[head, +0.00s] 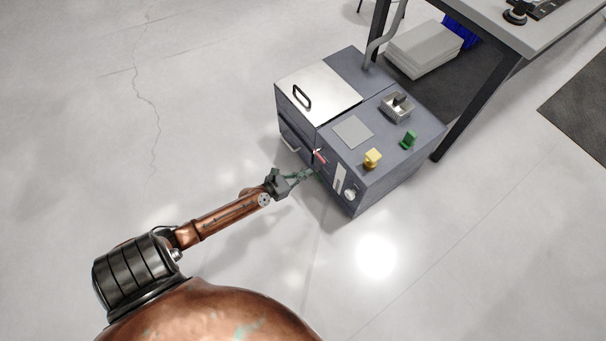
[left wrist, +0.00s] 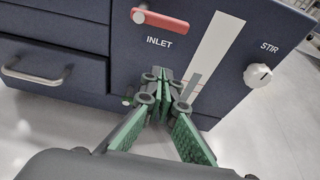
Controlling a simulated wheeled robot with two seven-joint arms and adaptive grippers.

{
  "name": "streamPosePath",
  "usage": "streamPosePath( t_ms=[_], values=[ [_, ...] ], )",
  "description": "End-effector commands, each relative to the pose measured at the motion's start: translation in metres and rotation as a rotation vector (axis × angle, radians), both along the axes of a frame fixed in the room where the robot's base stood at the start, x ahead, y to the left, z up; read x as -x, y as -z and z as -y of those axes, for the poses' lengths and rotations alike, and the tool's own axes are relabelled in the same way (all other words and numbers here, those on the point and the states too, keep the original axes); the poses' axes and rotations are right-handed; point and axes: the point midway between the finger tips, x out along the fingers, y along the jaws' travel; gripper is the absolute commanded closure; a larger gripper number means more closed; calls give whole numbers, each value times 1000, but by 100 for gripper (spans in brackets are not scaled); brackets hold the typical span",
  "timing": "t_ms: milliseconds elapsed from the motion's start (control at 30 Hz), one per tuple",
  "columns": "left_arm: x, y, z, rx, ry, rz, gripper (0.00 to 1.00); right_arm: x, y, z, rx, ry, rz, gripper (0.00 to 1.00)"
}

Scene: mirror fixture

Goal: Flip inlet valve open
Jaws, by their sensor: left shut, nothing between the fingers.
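The inlet valve is a red lever (left wrist: 162,22) on the dark blue front panel of the machine, above the word INLET. In the left wrist view it lies nearly level, its left end at a small round metal pivot. It also shows in the head view as a small red bar (head: 320,157). My left gripper (head: 308,172) is at the machine's front, close to the lever. In the left wrist view its green-padded fingers (left wrist: 165,85) are shut and empty, below the INLET label and apart from the lever. My right gripper is not in view.
A white STIR knob (left wrist: 258,76) and a pale vertical strip (left wrist: 213,48) are right of the lever. A drawer handle (left wrist: 37,72) is at left. Yellow (head: 372,158) and green (head: 408,140) parts stand on top. A table leg (head: 470,115) is behind; floor in front is clear.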

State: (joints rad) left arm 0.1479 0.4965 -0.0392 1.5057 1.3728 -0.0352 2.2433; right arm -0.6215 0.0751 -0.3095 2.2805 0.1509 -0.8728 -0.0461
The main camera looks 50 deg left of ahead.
Motion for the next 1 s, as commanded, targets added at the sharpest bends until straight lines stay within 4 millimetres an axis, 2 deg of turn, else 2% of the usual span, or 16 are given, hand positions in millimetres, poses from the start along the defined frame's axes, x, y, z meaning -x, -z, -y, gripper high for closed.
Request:
streamPosePath(
  t_ms=[167, 300, 400, 600, 1000],
  values=[
    [-32, 15, 3, 1, 0, -2, 100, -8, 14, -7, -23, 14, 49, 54],
    [-53, 23, 5, -1, 0, -3, 100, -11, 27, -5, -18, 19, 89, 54],
    [-52, 4, 4, 1, 0, 3, 100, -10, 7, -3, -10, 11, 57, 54],
    [-52, -15, 5, 1, 1, 4, 100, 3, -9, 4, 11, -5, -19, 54],
    [-51, -21, 4, -1, 0, -1, 100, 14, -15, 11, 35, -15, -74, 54]
  ],
)
